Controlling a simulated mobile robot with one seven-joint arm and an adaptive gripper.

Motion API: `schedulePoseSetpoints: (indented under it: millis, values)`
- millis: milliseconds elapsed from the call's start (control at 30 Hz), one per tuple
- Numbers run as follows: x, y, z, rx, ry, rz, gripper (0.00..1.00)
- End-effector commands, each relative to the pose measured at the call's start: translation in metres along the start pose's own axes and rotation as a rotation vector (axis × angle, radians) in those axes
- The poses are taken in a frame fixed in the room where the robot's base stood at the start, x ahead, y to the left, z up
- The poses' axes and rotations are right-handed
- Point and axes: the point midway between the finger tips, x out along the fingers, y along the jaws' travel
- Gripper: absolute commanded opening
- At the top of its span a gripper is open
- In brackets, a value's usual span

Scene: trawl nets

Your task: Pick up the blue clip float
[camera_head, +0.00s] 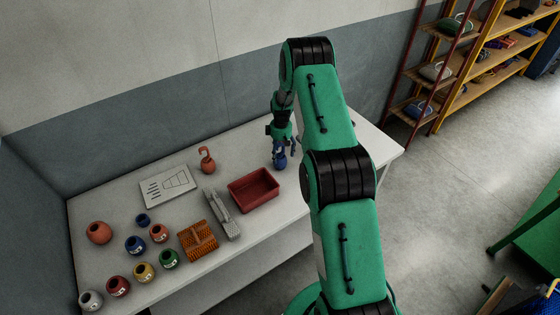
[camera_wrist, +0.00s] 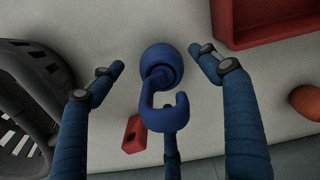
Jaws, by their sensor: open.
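The blue clip float (camera_wrist: 157,60) is a round blue body with a hooked clip (camera_wrist: 181,113); it stands on the pale table. In the head view the float (camera_head: 280,162) shows just below my gripper (camera_head: 282,142), right of the red tray. In the wrist view my gripper (camera_wrist: 156,72) has its blue fingers spread, one on each side of the float, with a third finger below the hook. The jaws are open and nothing is held. Whether any finger touches the float, I cannot tell.
The red tray (camera_head: 272,198) is close by, left of the float in the head view. A dark slotted basket (camera_wrist: 42,75) and a small red block (camera_wrist: 133,134) are near my fingers.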

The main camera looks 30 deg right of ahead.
Motion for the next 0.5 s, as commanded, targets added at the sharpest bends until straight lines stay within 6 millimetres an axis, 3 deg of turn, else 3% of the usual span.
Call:
schedulePoseSetpoints:
  millis: [500]
  values:
    - [0.0061,-0.0001,0.0000,0.000,0.000,0.000,0.77]
